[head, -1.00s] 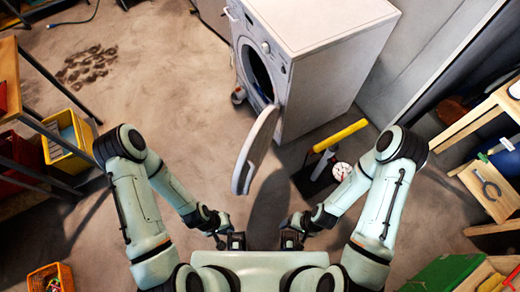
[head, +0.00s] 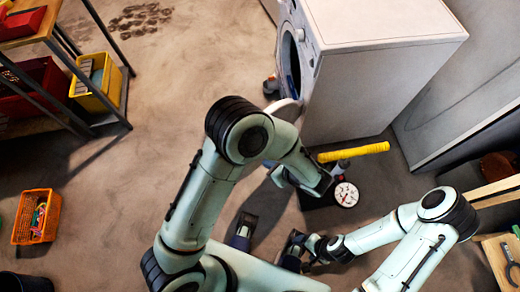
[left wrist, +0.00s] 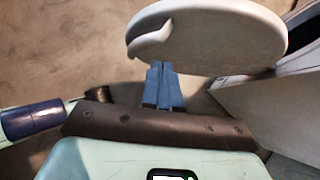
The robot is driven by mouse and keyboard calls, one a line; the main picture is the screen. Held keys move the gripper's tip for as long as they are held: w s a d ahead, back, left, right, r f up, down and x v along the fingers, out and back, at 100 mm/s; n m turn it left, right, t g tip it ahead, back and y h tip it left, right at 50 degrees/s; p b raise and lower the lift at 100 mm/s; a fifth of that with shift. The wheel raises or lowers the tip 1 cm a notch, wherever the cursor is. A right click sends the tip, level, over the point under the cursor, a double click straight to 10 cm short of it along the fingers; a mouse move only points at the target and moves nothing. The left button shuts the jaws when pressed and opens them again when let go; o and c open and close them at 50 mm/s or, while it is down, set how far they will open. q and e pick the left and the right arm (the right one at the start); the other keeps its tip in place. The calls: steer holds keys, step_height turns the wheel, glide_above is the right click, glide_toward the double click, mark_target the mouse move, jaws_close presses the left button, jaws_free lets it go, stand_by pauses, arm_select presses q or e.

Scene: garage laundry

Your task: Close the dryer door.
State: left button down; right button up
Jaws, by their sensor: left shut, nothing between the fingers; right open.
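The white dryer (head: 385,25) stands at the top right of the head view. Its round door (head: 287,110) is open, and my left arm hides most of it there. In the left wrist view the door (left wrist: 215,38) fills the upper middle as a pale disc with a notched grip at its left. My left gripper (left wrist: 161,66) is shut and empty, its blue fingertips at the door's lower edge; I cannot tell whether they touch. My forearm hides it in the head view. My right gripper (head: 297,248) is open, low in front of my body, away from the door.
An orange basket (head: 36,217) and a shelf with a yellow bin (head: 97,84) are at left. Wooden shelving (head: 497,262) is at right.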

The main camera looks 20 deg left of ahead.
arm_select(q)
steer(key=w+a+f, duration=0.5)
steer(key=a+f, duration=0.1)
steer(key=a, duration=0.4)
steer(key=shift+w+t+b, duration=0.2)
steer(key=shift+t+b, duration=0.1)
steer(key=shift+b, duration=0.1)
steer(key=shift+a, duration=0.1)
